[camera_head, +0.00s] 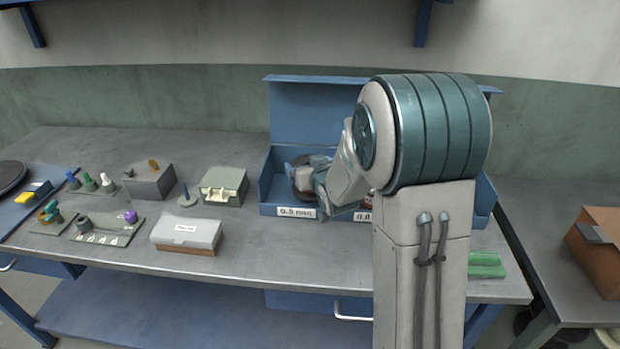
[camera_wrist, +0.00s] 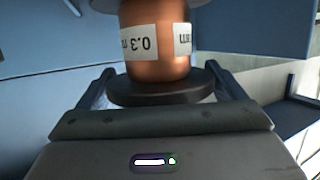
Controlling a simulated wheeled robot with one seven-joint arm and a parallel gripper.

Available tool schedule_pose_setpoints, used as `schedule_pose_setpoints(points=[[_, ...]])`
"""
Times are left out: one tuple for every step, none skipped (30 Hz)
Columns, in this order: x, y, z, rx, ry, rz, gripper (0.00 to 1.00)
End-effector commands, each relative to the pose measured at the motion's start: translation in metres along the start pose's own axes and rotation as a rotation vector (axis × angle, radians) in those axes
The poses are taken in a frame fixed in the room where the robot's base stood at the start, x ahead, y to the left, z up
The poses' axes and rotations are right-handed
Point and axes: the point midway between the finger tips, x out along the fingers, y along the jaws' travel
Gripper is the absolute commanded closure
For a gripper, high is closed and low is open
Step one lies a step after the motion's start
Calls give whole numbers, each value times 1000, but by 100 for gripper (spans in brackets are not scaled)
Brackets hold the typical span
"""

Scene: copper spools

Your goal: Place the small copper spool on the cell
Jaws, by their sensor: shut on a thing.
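My gripper (camera_head: 312,170) is shut on a copper spool (camera_wrist: 157,68); the fingers stand either side of it in the wrist view. The spool has dark flanges and white labels reading about "0.3 m", upside down in that view. In the head view the gripper is at the left cell of the open blue box (camera_head: 268,187), above the front label (camera_head: 297,212) that reads "0.3 mm". A dark round part shows beside the gripper there. I cannot tell whether the spool touches the cell floor. My arm hides much of the box's right side and part of a second label.
The blue lid (camera_head: 305,110) stands up behind the box. Left of it are a pale green case (camera_head: 224,186), a white-lidded box (camera_head: 187,233), a grey block (camera_head: 148,182) and small coloured items. A green block (camera_head: 487,265) lies at right. The bench front is partly clear.

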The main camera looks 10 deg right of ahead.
Motion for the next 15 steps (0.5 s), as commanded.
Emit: schedule_pose_setpoints(points=[[2, 0, 2, 1, 2, 1, 56], [2, 0, 5, 1, 1, 1, 56], [4, 0, 10, 1, 1, 1, 56], [5, 0, 15, 0, -1, 1, 56], [6, 0, 18, 0, 1, 1, 56], [8, 0, 23, -1, 0, 1, 56], [9, 0, 26, -1, 1, 0, 56], [10, 0, 29, -1, 2, 0, 56], [10, 0, 32, -1, 2, 0, 56], [11, 0, 34, -1, 2, 0, 56], [11, 0, 35, -1, 3, 0, 56], [12, 0, 36, -1, 4, 0, 56], [12, 0, 36, -1, 5, 0, 56], [12, 0, 36, -1, 5, 0, 56], [12, 0, 36, -1, 5, 0, 56]])
